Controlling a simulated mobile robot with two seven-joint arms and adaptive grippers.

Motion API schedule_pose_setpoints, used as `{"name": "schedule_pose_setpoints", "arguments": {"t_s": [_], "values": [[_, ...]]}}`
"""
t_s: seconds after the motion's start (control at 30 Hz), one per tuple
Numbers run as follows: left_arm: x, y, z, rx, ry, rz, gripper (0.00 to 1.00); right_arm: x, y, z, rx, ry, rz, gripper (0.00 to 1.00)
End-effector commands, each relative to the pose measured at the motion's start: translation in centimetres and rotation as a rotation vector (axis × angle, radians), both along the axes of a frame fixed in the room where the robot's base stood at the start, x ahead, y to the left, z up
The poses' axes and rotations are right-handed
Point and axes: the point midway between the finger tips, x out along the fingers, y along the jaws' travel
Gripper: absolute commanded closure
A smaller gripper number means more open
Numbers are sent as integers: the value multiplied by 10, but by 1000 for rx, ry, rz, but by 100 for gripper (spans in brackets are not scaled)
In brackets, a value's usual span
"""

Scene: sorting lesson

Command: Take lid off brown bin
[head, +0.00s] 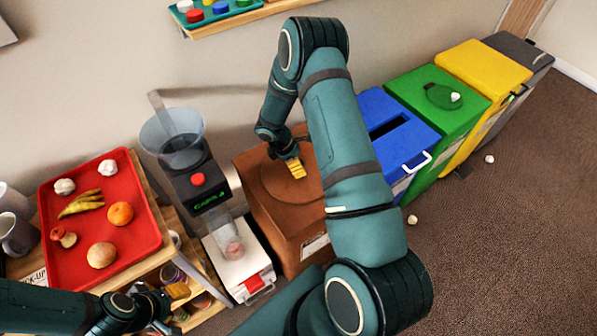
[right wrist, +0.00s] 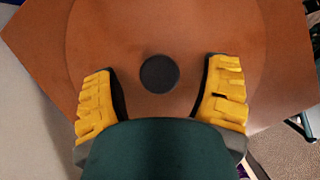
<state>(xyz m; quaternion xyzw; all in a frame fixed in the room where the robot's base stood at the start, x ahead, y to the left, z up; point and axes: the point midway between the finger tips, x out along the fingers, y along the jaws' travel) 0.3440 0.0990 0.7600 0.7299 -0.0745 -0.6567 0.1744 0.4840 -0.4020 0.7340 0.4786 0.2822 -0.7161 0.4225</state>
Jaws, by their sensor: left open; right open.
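The brown bin (head: 289,239) stands in the middle of the head view, partly behind my right arm. Its round brown lid (head: 272,184) lies flat in its top. The right wrist view shows the lid (right wrist: 190,28) with a dark round knob (right wrist: 160,73) at its middle. My right gripper (head: 294,168) is open above the lid. In the right wrist view its yellow fingers are on either side of the knob, apart from it in the picture. Whether they reach down to its height I cannot tell. My left gripper (head: 177,291) is open and empty near the shelf cart, at lower left.
Blue (head: 395,112), green (head: 425,92), yellow (head: 487,66) and grey bins stand to the right. A dispenser (head: 197,180) and a white box (head: 243,266) stand left of the brown bin. A red tray (head: 140,233) holds food. Small pale bits lie on open floor at right.

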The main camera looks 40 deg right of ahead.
Motion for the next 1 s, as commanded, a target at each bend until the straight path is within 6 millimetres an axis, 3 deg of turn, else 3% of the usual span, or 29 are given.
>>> {"name": "schedule_pose_setpoints", "arguments": {"t_s": [0.1,0.33,0.5,0.57,0.87,1.0], "values": [[0,0,-3,0,0,-1,53,-2,-4,-12,0,0,0,25],[0,0,-2,0,0,-1,53,-2,-4,-12,0,-1,0,24],[0,0,-2,0,0,-1,53,-2,-4,-12,0,-1,0,84],[0,0,-2,0,0,-1,53,-2,-4,-12,0,-1,0,100],[0,0,-2,0,0,0,53,-1,-4,-9,-1,-2,1,100],[0,0,2,0,0,0,53,-1,-4,7,-1,-4,0,100]]}}
